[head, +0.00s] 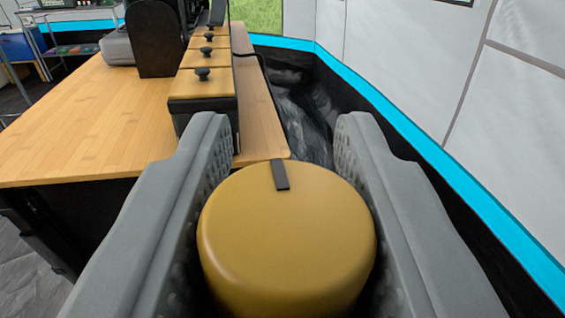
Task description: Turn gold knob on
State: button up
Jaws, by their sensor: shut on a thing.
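The gold knob (285,240) is a large round knob in the lower middle of the head view. A short dark mark (280,175) sits on its far edge and points away from me, very slightly left. My gripper (286,150) has one grey finger on each side of the knob. The fingers are shut on it, with their textured inner pads against its sides. The knob's lower part and its mount are hidden.
A wooden table (95,125) stands at the left. On it is a row of wooden boxes with black knobs (203,84), close beyond my left finger. A dark upright object (155,40) stands behind. The white tent wall (400,60) with a blue stripe runs along the right.

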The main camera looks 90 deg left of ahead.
jog(key=o, duration=1)
jog(key=shift+c, duration=0.2)
jog(key=w+d, duration=0.1)
jog(key=d, duration=1.6)
jog(key=shift+w+d, duration=0.15)
jog(key=shift+w, duration=0.15)
jog(key=shift+r, duration=0.1)
